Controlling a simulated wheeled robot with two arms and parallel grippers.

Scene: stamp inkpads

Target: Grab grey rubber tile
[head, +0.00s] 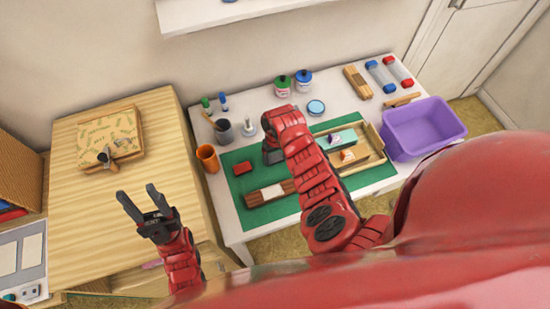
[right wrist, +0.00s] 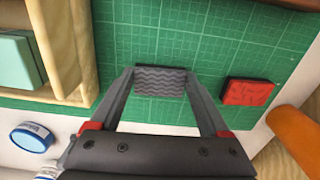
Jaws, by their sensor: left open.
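The grey rubber tile (right wrist: 160,82), with a wavy ridged top, lies on the green cutting mat (right wrist: 235,45) in the right wrist view. My right gripper (right wrist: 160,71) is over it, with one finger along each side edge. The fingertips look very close to or touching the tile; I cannot tell whether they grip it. In the head view my right gripper (head: 272,155) hides the tile. My left gripper (head: 138,197) is open and empty over the wooden cabinet top at the left.
A red inkpad (right wrist: 249,92) lies right of the tile. A wooden tray (right wrist: 68,60) with a teal box (right wrist: 18,62) is at left. An orange cup (head: 208,158), a grey cup (head: 224,131), jars (head: 303,81) and a purple bin (head: 424,127) stand around the mat.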

